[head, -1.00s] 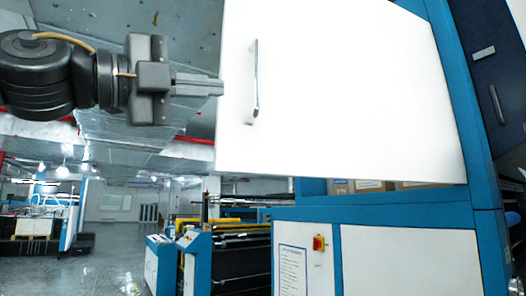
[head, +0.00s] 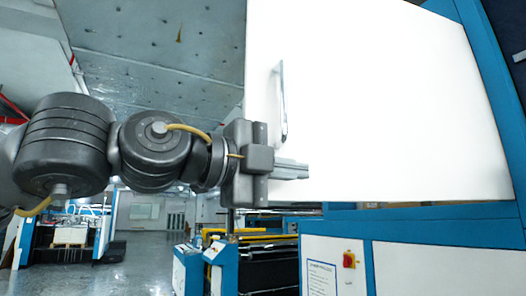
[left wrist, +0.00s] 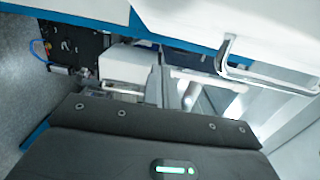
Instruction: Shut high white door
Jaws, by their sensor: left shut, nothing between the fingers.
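The high white door (head: 390,100) stands open at the upper right in the head view, with its lower edge out from the blue machine frame. Its metal handle (head: 282,105) is near its left edge and also shows in the left wrist view (left wrist: 262,76). My left gripper (head: 306,171) is shut and empty, in front of the door's lower left part, below the handle. I cannot tell whether its fingertips touch the door. The opening behind the door is mostly hidden. My right gripper is not in view.
Below the door is the machine's blue frame (head: 440,228) with white lower panels, a red switch (head: 349,260) and a paper notice (head: 321,280). Lower blue-and-black machinery (head: 265,262) stands to the left. Grey floor (head: 130,275) is clear further left.

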